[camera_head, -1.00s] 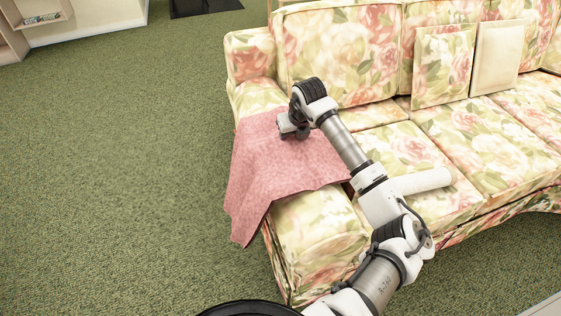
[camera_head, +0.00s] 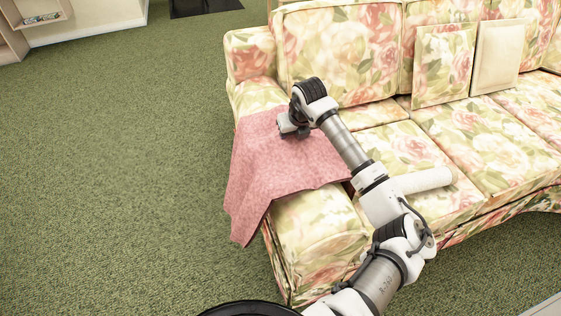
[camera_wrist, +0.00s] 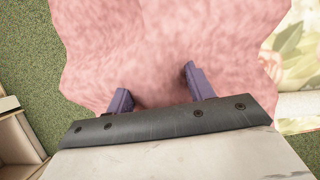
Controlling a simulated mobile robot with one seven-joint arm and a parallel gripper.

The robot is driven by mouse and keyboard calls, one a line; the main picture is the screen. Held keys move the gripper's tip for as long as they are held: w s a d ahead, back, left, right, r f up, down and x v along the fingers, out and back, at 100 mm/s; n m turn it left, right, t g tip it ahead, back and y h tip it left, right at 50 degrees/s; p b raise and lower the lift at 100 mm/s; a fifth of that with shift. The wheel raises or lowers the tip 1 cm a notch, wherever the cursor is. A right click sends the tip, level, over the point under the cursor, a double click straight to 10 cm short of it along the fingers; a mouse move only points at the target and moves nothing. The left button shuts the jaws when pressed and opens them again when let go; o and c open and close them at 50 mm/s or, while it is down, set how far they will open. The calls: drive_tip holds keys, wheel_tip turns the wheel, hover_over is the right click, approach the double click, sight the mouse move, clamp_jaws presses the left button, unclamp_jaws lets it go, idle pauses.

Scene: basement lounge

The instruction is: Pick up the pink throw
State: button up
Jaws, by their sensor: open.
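The pink throw (camera_head: 270,165) lies draped over the left arm of the floral sofa, with one corner hanging down the outer side. My gripper (camera_head: 289,132) is over the throw's upper part in the head view, partly hidden by my own wrist. I cannot tell whether the fingertips touch the cloth.
The floral sofa (camera_head: 315,235) runs to the right, with cushions (camera_head: 443,65) at its back. A white rolled object (camera_head: 425,181) lies on the seat beside my arm. Green carpet (camera_head: 110,170) is clear on the left. A pale shelf (camera_head: 85,20) stands at the far left.

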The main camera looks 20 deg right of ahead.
drive_tip(key=shift+c, duration=0.4)
clamp_jaws()
drive_tip(key=shift+r, duration=0.15)
drive_tip(key=shift+r+p, duration=0.35)
drive_tip(key=shift+p, duration=0.15)
wheel_tip(320, 180, up, 20)
drive_tip(key=shift+f+b, duration=0.15)
drive_tip(key=shift+b, duration=0.15)
